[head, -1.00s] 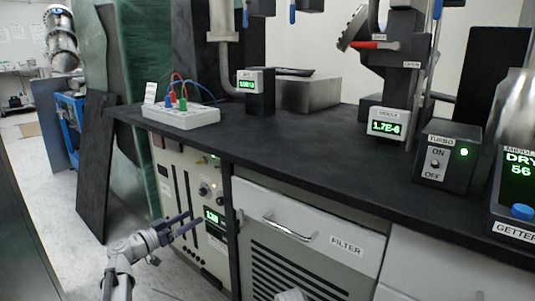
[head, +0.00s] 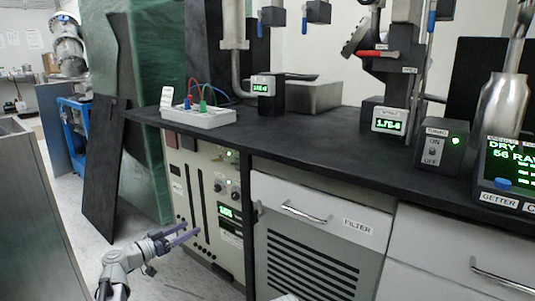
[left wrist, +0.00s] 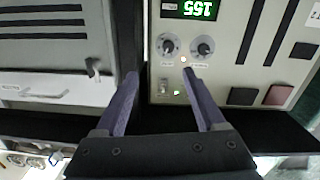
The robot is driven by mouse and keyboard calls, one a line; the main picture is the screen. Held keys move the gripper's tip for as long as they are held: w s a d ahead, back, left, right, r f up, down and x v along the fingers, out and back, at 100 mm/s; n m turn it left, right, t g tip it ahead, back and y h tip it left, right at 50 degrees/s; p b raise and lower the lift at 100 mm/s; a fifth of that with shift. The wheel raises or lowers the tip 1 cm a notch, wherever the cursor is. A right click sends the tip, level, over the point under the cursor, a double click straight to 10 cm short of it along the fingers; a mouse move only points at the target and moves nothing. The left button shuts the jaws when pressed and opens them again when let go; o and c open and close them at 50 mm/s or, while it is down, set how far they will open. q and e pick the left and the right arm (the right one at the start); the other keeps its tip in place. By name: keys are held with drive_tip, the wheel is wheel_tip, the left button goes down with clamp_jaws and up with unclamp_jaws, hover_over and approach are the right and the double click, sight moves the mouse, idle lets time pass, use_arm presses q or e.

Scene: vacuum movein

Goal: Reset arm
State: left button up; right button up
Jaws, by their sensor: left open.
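My left arm comes in from the lower left of the head view, and its gripper (head: 193,229) has two purple fingers spread apart with nothing between them. It points at the front of the beige control panel (head: 210,185) under the bench; contact cannot be told. In the left wrist view, the open left gripper (left wrist: 162,78) shows the panel (left wrist: 230,75) upside down, with knobs and a green "155" display (left wrist: 190,9). My right gripper does not show.
The black bench top (head: 300,135) carries a white cable block (head: 205,117), a gauge (head: 389,121), the turbo switch box (head: 442,148) and the getter unit (head: 508,172). The filter cabinet (head: 325,215) is right of the panel. A dark board (head: 103,170) leans at left; floor shows beside it.

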use_arm(q)
drive_tip(key=s+d+f+g+y+p, duration=0.1)
drive_tip(key=s+d+f+g+p, duration=0.3)
drive_tip(key=s+d, duration=0.45)
drive_tip(key=s+d+f+g+y+p, duration=0.25)
drive_tip(key=s+d+g, duration=0.3)
drive_tip(key=d, duration=0.65)
drive_tip(key=s+n+g+y+p, duration=0.2)
drive_tip(key=s+g+y+p, duration=0.2)
drive_tip(key=s+y+p, duration=0.9)
drive_tip(key=s+r+h+p, duration=0.3)
drive_tip(key=r+h+p, duration=0.1)
drive_tip(key=r+p, duration=2.8)
wheel_tip(320, 180, up, 6)
drive_tip(key=shift+a+f+n, duration=0.15)
drive_tip(key=shift+a+n, duration=0.15)
drive_tip(key=shift+a, duration=0.1)
